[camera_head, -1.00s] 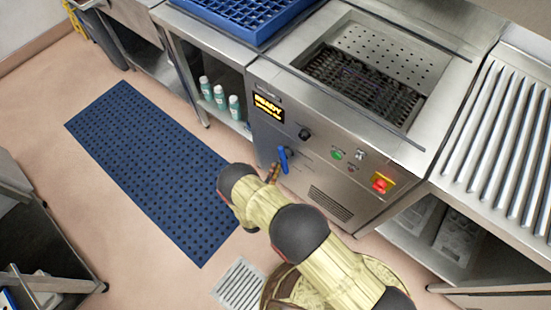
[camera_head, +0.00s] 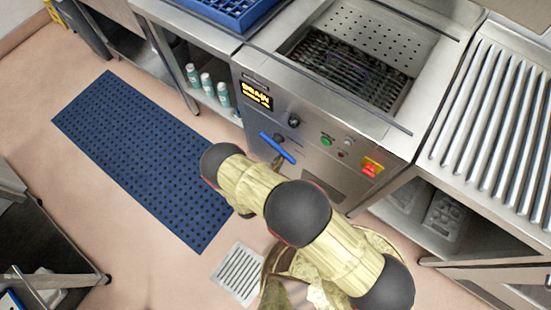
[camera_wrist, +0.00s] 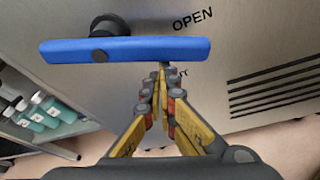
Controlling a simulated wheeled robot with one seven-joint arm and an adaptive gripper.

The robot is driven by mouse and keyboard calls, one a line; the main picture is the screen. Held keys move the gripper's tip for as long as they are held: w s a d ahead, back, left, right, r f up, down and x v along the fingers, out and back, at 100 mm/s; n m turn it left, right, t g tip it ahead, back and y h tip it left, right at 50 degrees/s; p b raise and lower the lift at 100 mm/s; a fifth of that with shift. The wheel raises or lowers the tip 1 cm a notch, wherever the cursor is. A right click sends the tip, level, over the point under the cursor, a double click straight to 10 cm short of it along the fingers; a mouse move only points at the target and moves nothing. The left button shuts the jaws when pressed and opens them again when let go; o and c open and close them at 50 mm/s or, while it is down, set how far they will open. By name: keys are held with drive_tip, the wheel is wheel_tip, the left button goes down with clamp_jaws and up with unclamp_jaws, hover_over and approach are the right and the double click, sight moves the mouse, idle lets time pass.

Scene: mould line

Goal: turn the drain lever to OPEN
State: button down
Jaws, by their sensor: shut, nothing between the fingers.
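The blue drain lever (camera_head: 277,148) is on the steel machine's front. In the wrist view the lever (camera_wrist: 140,50) lies nearly level across its dark pivot. The printed word OPEN (camera_wrist: 193,18) is just above its right end. A second label (camera_wrist: 183,73) below the lever is partly hidden, with only its last letters showing. My gripper (camera_wrist: 162,72) is shut and empty. Its fingertips are right under the lever's lower edge, between pivot and right end; I cannot tell if they touch. In the head view my arm hides most of the gripper.
The machine's display (camera_head: 256,95) appears to read DRAIN. A black knob (camera_head: 294,121), a green button (camera_head: 327,141) and a red stop button (camera_head: 370,169) are on the same panel. Bottles (camera_head: 207,83) stand on a shelf at left. A blue mat (camera_head: 140,160) lies on the floor.

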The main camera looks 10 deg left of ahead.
drive_tip(key=shift+s+d+r+n+g+h+p, duration=0.2)
drive_tip(key=shift+d+r+n+h, duration=0.15)
drive_tip(key=shift+r+n, duration=0.25)
drive_tip(key=shift+s+d+r+n+g+h+p, duration=0.15)
drive_tip(key=shift+d+r+n+g+h, duration=0.1)
drive_tip(key=shift+d+r+n, duration=0.3)
drive_tip(key=shift+r, duration=0.15)
approach(285, 158)
drive_tip(key=shift+s+a+f+b, duration=0.15)
drive_tip(key=shift+s+f, duration=0.1)
drive_tip(key=shift+f, duration=0.4)
drive_tip(key=shift+s+a+f+b, duration=0.2)
drive_tip(key=shift+s+f, duration=0.1)
drive_tip(key=shift+f, duration=0.3)
drive_tip(key=shift+s+a+f+b, duration=0.15)
drive_tip(key=shift+s+f, duration=0.1)
drive_tip(key=shift+f, duration=0.4)
